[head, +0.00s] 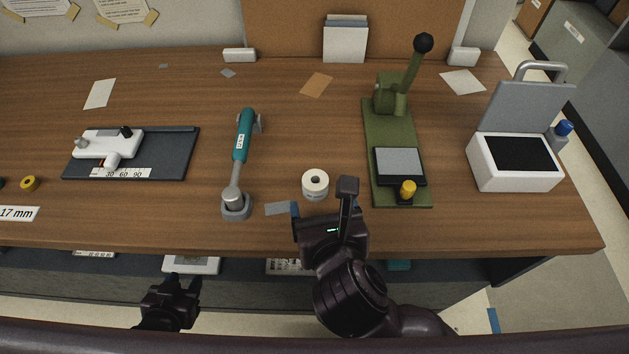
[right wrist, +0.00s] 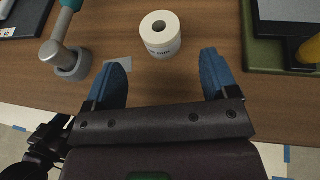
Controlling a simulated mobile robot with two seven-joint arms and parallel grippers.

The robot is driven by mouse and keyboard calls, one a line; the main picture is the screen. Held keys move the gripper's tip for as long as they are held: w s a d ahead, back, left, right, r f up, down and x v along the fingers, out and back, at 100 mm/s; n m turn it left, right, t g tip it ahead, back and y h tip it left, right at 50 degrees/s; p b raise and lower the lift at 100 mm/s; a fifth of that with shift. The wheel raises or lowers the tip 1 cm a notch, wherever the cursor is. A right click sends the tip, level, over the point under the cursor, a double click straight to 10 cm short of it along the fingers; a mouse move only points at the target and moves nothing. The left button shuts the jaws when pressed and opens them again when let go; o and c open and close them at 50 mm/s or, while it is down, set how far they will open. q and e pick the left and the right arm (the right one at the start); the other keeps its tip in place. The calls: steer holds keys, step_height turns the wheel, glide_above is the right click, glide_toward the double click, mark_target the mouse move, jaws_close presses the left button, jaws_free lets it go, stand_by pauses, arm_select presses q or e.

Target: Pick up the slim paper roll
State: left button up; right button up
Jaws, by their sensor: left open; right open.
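A white paper roll (head: 315,184) stands upright on the wooden bench near its front edge, with its core hole facing up and dark print on its side. It also shows at the top middle of the right wrist view (right wrist: 160,34). My right gripper (head: 322,200) is open and empty just in front of the roll. In the right wrist view its two blue fingertips (right wrist: 168,75) are spread wide, with the roll ahead of them and between their lines, not touched. My left gripper (head: 184,287) is open and empty, low in front of the bench edge, away from the roll.
A teal-handled tool (head: 243,140) stands left of the roll. A green lever press (head: 395,150) stands to the right, with a white lidded box (head: 515,162) beyond. A grey paper scrap (head: 280,208) lies beside the right gripper. A dark mat (head: 180,160) holds a white gauge.

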mark_target(316, 185)
steer(key=shift+r+x, duration=0.2)
steer(key=shift+x, duration=1.7)
steer(key=shift+r+x, duration=0.15)
steer(key=shift+x, duration=1.7)
steer(key=shift+w, duration=0.15)
steer(key=c, duration=1)
steer(key=shift+r, duration=0.15)
